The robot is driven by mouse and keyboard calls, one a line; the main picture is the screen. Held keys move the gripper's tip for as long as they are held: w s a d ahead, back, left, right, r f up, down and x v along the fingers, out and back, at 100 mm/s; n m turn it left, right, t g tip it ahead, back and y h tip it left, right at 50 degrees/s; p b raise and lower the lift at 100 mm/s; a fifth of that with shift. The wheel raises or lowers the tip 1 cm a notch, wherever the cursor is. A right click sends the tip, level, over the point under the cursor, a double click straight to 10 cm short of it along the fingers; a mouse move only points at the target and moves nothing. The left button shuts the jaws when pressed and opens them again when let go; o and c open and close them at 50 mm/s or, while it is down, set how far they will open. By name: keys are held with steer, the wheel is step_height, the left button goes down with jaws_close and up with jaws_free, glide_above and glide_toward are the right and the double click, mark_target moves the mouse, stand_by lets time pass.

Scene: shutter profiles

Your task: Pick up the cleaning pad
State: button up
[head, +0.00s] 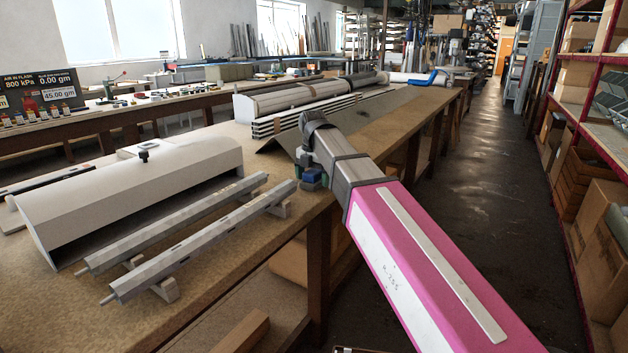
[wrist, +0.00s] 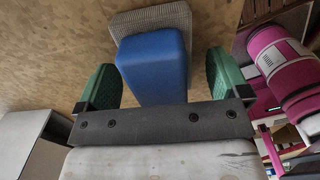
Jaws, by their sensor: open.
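The cleaning pad (wrist: 153,62) is a blue block with a grey textured pad (wrist: 150,20) along its far edge. In the wrist view it stands on the tan tabletop between the two green fingers of my gripper (wrist: 160,78). The fingers are apart, with a gap showing on each side of the blue block; I cannot tell if either one touches it.
Two grey metal bars (head: 205,240) on small supports lie just left of my gripper. A long white curved cover (head: 140,190) lies beyond them. Stacked profiles (head: 300,110) lie behind. An open aisle (head: 480,180) runs right of the table (head: 235,285).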

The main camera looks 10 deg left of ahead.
mark_target(310, 172)
steer(key=shift+f, duration=0.35)
steer(key=c, duration=1)
steer(key=shift+r, duration=0.1)
steer(key=shift+r, duration=0.5)
steer(key=r, duration=0.2)
steer(key=s+r, duration=0.1)
steer(key=shift+a+r, duration=0.35)
steer(key=s+a+r, duration=0.4)
steer(key=s, duration=0.1)
steer(key=s+a+r, duration=0.2)
steer(key=s, duration=0.1)
steer(key=shift+a+r, duration=0.1)
steer(key=shift+a, duration=0.3)
